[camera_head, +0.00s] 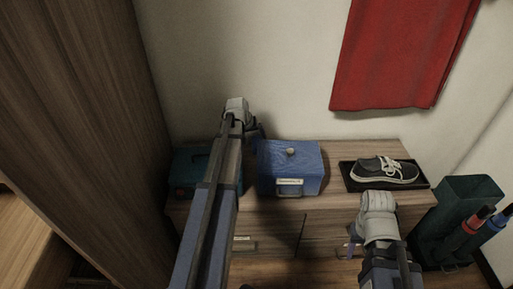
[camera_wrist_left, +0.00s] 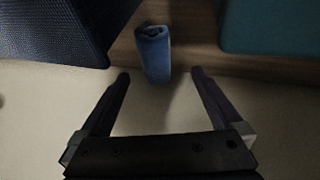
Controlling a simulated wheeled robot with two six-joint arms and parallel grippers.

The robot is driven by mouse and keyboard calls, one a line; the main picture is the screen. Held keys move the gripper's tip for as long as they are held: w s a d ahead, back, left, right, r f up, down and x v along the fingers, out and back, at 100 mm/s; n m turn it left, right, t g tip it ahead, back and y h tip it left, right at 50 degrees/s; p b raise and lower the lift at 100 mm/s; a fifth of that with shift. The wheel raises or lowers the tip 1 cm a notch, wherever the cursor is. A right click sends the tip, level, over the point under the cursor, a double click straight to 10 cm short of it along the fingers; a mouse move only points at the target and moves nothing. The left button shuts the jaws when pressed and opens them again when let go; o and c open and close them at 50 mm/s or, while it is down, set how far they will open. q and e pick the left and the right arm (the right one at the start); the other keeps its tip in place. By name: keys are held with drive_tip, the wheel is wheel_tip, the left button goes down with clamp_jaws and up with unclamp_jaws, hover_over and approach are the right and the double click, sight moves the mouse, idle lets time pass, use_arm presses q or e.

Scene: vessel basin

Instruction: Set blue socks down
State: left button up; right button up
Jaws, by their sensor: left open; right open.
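The blue socks (camera_wrist_left: 153,58) are a rolled bundle on the wooden cabinet top in the left wrist view. They sit in the gap between a dark blue box and a teal box. My left gripper (camera_wrist_left: 160,73) is open, with one finger to each side of the view's middle. The socks show between and beyond its fingertips, with no visible contact. In the head view my left gripper (camera_head: 254,131) is near the wall at the back of the cabinet, and my left arm hides the socks. My right gripper (camera_head: 352,243) is open in front of the cabinet, partly hidden by its wrist.
The blue lidded box (camera_head: 290,165) stands right of my left arm, and the teal box (camera_head: 192,172) left of it. A grey shoe (camera_head: 384,169) lies on a black tray (camera_head: 350,184). A dark green bin (camera_head: 462,205) with umbrellas stands right. A red cloth (camera_head: 400,55) hangs above.

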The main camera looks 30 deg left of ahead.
sight(255, 140)
use_arm(q)
drive_tip(key=b+x, duration=0.3)
drive_tip(key=x, duration=0.2)
drive_tip(key=shift+w+r+b, duration=0.1)
drive_tip(key=shift+b, duration=0.25)
drive_tip(key=shift+r, duration=0.1)
drive_tip(key=shift+c, duration=0.2)
drive_tip(key=c, duration=1.4)
drive_tip(key=shift+c, duration=0.2)
drive_tip(key=shift+r, duration=0.1)
wheel_tip(255, 140, up, 18)
drive_tip(key=p, duration=1.8)
drive_tip(key=s, duration=1.8)
drive_tip(key=shift+d, duration=0.4)
